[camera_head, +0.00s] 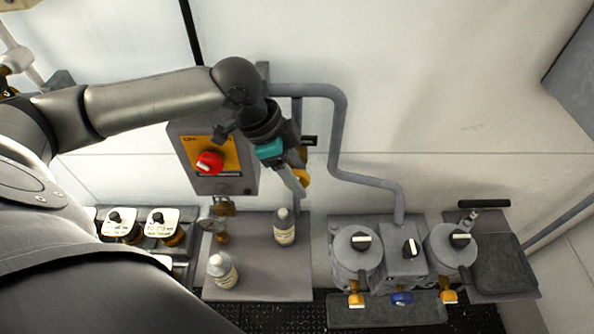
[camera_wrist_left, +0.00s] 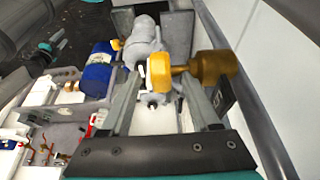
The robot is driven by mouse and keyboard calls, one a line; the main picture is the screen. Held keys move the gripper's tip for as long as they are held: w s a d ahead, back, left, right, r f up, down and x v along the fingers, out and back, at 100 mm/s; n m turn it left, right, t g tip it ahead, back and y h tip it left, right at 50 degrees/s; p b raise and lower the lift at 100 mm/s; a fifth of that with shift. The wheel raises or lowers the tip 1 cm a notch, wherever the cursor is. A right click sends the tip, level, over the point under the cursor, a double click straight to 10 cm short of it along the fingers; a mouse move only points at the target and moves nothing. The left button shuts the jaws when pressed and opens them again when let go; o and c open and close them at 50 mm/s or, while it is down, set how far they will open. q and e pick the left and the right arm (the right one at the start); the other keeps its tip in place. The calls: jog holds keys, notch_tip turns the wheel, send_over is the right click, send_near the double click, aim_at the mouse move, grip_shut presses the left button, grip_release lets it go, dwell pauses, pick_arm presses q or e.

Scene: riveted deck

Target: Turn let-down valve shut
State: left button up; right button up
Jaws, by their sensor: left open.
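A valve with a yellow knob (camera_wrist_left: 159,73) and a brass body (camera_wrist_left: 212,65) sits between the two fingers of my left gripper in the left wrist view. In the head view its brass part (camera_head: 303,178) shows just beside the fingertips, mostly hidden by them. My left gripper (camera_head: 297,186) is open, with its fingers on either side of the knob; I cannot tell whether they touch it. My right gripper is not in view.
A grey box with a red rotary switch (camera_head: 209,163) is close left of my left gripper. A grey pipe (camera_head: 340,130) runs on the right. Two bottles (camera_head: 222,270) (camera_head: 284,228) stand on a shelf below. Grey canisters (camera_head: 357,255) with yellow taps stand at lower right.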

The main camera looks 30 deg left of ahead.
pick_arm(q)
jog(key=shift+f, duration=0.1)
grip_shut()
dwell(0.5)
